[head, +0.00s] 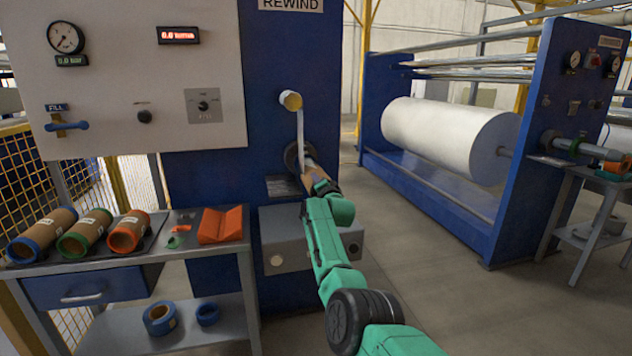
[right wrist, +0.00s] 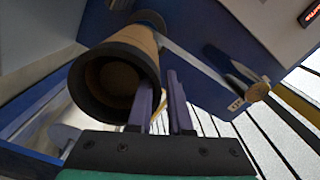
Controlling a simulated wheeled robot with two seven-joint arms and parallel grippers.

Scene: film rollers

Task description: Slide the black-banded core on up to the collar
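The black-banded core (right wrist: 116,82) is a brown tube with a wide black band at its near end, seen end-on in the right wrist view. In the head view the brown core (head: 313,175) points out from the blue rewind panel, partly hidden by my arm. A dark round collar (head: 297,156) is behind it at the panel; any gap between them is hard to judge. One finger overlaps the core's edge; contact is unclear. My left gripper is out of view.
A small roller (head: 291,100) with a hanging white strip juts out above the core. Blue-, green- and orange-banded cores (head: 85,232) lie on the cart (head: 200,262) at left. A grey box (head: 280,240) is below the core.

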